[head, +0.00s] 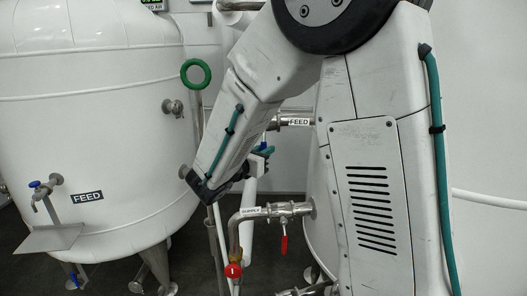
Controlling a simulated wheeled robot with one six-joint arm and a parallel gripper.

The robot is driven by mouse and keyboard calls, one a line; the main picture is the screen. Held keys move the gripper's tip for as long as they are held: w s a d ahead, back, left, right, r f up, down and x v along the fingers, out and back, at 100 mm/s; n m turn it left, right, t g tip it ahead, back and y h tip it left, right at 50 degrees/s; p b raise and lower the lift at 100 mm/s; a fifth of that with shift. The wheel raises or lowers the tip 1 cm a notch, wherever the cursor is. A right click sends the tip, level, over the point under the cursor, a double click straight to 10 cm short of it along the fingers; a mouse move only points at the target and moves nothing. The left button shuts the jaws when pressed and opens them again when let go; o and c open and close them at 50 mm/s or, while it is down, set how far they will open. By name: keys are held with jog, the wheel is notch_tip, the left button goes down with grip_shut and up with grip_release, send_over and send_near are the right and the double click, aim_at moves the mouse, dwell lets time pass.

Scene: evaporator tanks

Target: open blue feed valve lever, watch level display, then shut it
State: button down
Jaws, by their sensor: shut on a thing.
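My gripper (261,153) is at the middle of the head view, below the FEED-labelled pipe (300,122). It is shut on the blue feed valve lever (264,144), of which only a small blue part shows between the jaws and the pipe. My forearm hides much of the valve, so the lever's angle cannot be told. The level display (151,2) is at the top edge, cut off; its green digits cannot be read.
A green ring handle (195,74) is left of my forearm. Below my gripper, the SUPPLY pipe (254,212) has a red lever (284,244).

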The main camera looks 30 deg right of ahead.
jog(key=shift+w+a+r+m+y, duration=0.4)
jog(key=shift+a+m+y, duration=0.2)
jog(key=shift+m+y, duration=0.3)
jog(key=shift+w+a+r+m+y, duration=0.25)
jog(key=shift+w+a+m+y, duration=0.3)
jog(key=shift+m+y, duration=0.4)
jog(key=shift+w+a+r+m+y, duration=0.35)
jog(key=shift+a+m+y, duration=0.4)
jog(key=shift+m, duration=0.3)
jog(key=c, duration=1.5)
grip_release()
jog(key=shift+o, duration=0.2)
jog(key=v, duration=0.7)
jog(key=shift+s+a, duration=0.2)
jog(key=shift+a, duration=0.1)
jog(key=shift+r, duration=0.1)
